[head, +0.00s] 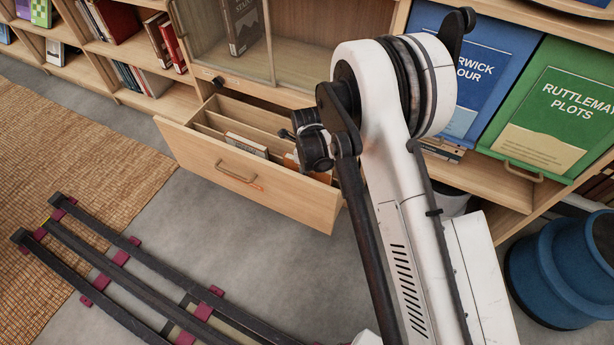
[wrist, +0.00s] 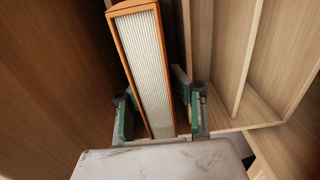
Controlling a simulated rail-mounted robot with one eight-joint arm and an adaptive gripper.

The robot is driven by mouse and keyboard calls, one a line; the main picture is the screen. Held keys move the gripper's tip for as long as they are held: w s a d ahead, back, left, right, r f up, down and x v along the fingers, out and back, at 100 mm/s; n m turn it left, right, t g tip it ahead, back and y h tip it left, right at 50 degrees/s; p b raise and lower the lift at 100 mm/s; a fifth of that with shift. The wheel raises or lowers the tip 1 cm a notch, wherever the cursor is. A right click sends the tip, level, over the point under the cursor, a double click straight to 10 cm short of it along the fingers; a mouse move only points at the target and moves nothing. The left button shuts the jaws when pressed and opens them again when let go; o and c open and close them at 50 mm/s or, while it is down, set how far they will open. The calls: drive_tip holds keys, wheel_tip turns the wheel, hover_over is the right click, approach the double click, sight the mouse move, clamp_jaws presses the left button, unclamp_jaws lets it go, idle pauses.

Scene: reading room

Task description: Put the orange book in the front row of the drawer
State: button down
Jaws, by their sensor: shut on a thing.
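The orange book (wrist: 150,65) is between the two green-padded fingers of my gripper (wrist: 157,112) in the wrist view. Its orange cover edges and pale page block face the camera. My gripper is shut on it. In the head view my wrist (head: 314,148) is over the right part of the open wooden drawer (head: 232,181), and a bit of orange shows below it, just behind the drawer front. The fingers are hidden there. The book's lower end is hidden, so I cannot tell whether it touches the drawer floor.
A pale-topped book (head: 246,145) stands behind the drawer front, left of my wrist. Wooden dividers (wrist: 249,60) split the drawer into rows. A glass-fronted cabinet (head: 235,45) is above it. Blue (head: 478,65) and green (head: 555,110) volumes stand at right. Floor rails (head: 120,258) lie in front.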

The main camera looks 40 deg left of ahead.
drive_tip(key=shift+f, duration=0.45)
drive_tip(key=c, duration=1.8)
unclamp_jaws()
drive_tip(key=shift+f, duration=0.15)
wheel_tip(320, 180, up, 12)
drive_tip(key=p, duration=0.3)
drive_tip(key=shift+r+p, duration=0.2)
drive_tip(key=shift+p, duration=0.15)
